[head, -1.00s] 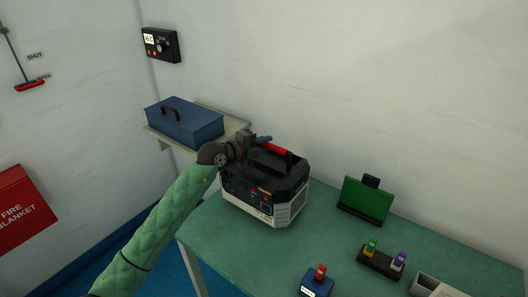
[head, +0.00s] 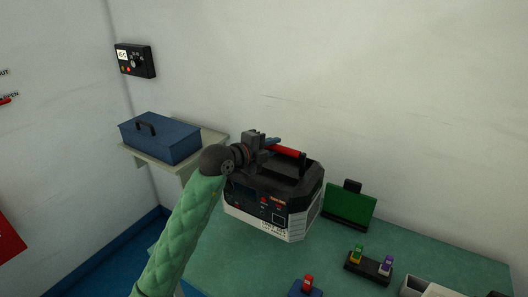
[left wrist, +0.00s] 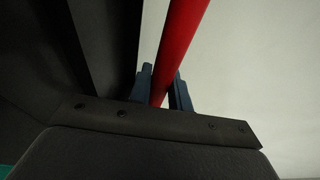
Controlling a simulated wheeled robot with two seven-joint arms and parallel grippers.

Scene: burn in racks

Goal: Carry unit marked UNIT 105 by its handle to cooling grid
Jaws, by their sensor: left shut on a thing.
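A black and white boxy unit (head: 275,209) with a red handle bar (head: 287,152) shows in the middle of the head view, over the green table. Its front label is too small to read. My left gripper (head: 270,144) is shut on the red handle at its left part. In the left wrist view the two blue fingers (left wrist: 161,88) stand on either side of the red bar (left wrist: 183,35). The unit looks tilted a little and seems to hang just above the tabletop. No cooling grid can be made out. My right gripper is not in view.
The green table (head: 215,260) carries a green panel on a stand (head: 348,207), a black holder with coloured pieces (head: 368,268) and a blue block with a red piece (head: 306,289). A blue case (head: 160,139) sits on a wall shelf (head: 205,148) at left. A control box (head: 135,60) hangs above.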

